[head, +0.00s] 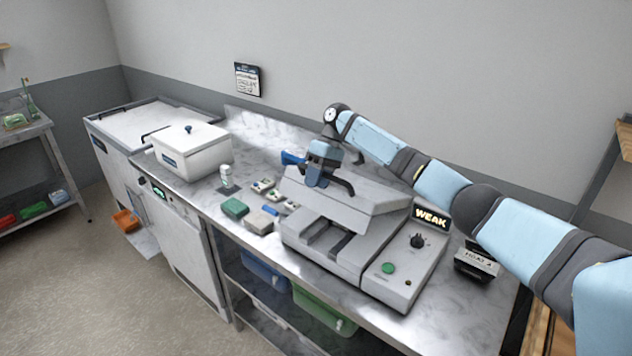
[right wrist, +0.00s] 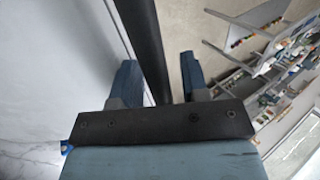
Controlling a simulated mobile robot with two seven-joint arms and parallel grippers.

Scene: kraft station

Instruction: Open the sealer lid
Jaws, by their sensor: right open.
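The grey sealer (head: 372,262) stands on the steel counter, with a dark knob, a green button and a "WEAK" display on its right side. Its lid (head: 335,207) is raised at a slant above the base, with a gap at the front. My right gripper (head: 300,163) is over the top of the lid, by its dark handle (head: 345,184). In the right wrist view the two blue fingers (right wrist: 158,82) are apart, with a dark bar (right wrist: 146,45) running between them. Contact with the bar is unclear. My left gripper is out of view.
Small green and grey boxes (head: 235,208) lie left of the sealer. A white lidded box (head: 190,155) stands farther left. A black labelled block (head: 476,262) is right of the sealer. The wall is close behind; the counter's front edge is open.

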